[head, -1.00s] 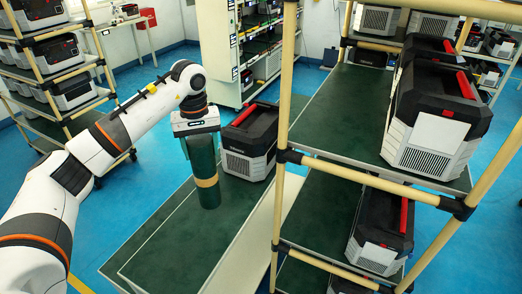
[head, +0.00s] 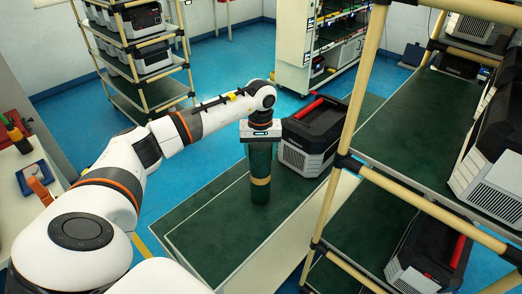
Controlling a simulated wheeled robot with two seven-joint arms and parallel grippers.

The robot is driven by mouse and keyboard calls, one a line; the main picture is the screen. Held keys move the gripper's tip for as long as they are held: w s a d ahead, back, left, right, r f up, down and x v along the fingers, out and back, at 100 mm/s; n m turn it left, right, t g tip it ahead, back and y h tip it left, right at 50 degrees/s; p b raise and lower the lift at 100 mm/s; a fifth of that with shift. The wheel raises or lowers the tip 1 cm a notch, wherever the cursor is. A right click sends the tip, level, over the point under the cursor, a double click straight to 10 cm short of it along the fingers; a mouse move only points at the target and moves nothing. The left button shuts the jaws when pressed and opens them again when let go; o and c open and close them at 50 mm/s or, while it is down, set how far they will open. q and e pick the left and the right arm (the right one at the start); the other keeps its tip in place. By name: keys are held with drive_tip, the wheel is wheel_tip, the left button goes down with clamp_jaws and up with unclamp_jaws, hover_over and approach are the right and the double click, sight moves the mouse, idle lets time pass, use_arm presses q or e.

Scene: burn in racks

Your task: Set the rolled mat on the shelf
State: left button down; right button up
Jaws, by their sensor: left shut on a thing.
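The rolled mat (head: 260,187) is a dark green upright cylinder with a tan band around it. My left gripper (head: 260,138) is at its top, pointing down and shut on it. The mat's upper end is hidden by the gripper. Its lower end is over the green bench top (head: 210,226); I cannot tell whether it touches. The rack at the right has a green upper shelf (head: 405,130) with a bare stretch, and a lower shelf (head: 340,277). My right gripper is out of view.
A black and grey case with a red handle (head: 310,135) stands on the bench just right of the mat. Tan rack posts (head: 347,150) rise between bench and shelf. More cases sit on the rack (head: 490,165). A side table (head: 30,160) is at the left.

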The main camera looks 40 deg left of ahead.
use_arm(q)
drive_tip(key=shift+f, duration=0.4)
drive_tip(key=c, duration=0.8)
unclamp_jaws()
drive_tip(key=shift+f, duration=0.1)
drive_tip(key=o, duration=0.4)
drive_tip(key=shift+s, duration=0.1)
